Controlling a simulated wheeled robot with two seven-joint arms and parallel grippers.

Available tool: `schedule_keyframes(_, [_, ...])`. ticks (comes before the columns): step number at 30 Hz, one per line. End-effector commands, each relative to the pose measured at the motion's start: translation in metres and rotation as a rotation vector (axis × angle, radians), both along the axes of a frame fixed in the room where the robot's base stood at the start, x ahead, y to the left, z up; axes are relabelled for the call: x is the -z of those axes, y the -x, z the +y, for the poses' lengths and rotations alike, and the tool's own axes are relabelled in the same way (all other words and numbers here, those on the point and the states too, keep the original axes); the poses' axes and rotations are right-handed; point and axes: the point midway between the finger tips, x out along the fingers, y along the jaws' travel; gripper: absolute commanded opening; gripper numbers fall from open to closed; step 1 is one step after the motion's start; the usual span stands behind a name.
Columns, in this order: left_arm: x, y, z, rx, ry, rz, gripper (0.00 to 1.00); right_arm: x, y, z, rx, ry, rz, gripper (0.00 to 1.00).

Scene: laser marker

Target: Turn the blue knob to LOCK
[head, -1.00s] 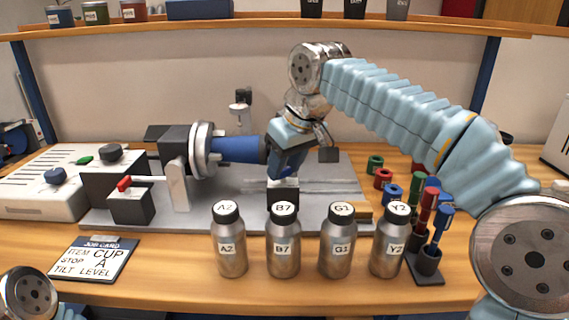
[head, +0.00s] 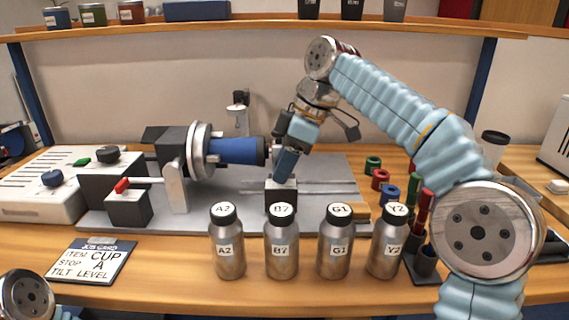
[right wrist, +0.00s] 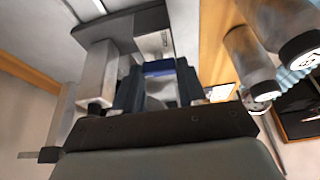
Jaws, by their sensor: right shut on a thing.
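My right gripper (head: 284,176) comes down at a tilt onto a small block (head: 281,197) on the grey machine bed, right of the blue cup. In the right wrist view, its two dark fingers (right wrist: 158,88) are shut on a blue knob (right wrist: 158,68) in front of a grey block. The fingers hide most of that knob, and I cannot read its setting. The blue cup (head: 235,151) lies sideways in the round chuck (head: 200,150). Another blue knob (head: 52,178) sits on the white machine at the left. My left gripper is out of view.
Several labelled metal bottles (head: 281,247) stand in front of the bed, close to my right gripper. A job card (head: 92,262) lies at front left. Coloured rings (head: 380,179) and a pen holder (head: 425,262) are at the right.

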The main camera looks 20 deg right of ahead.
Motion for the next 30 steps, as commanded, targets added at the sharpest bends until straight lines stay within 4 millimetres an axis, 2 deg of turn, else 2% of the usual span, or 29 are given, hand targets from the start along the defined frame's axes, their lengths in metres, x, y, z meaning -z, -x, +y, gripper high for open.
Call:
schedule_keyframes(9, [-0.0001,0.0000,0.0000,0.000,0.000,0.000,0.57,-0.0005,-0.0011,-0.0005,-0.073,0.001,-0.002,0.10])
schedule_keyframes(22, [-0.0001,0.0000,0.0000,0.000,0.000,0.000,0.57,-0.0005,-0.0009,-0.0004,-0.080,0.001,-0.003,0.10])
schedule_keyframes(23, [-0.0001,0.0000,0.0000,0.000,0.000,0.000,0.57,-0.0005,-0.0009,-0.0004,-0.080,0.001,-0.003,0.45])
schedule_keyframes(27, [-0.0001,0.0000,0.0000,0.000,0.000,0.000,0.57,-0.0004,-0.0008,-0.0004,-0.080,0.001,-0.002,0.66])
schedule_keyframes(30, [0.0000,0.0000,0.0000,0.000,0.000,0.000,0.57,-0.0002,-0.0007,-0.0003,-0.080,0.000,-0.001,0.66])
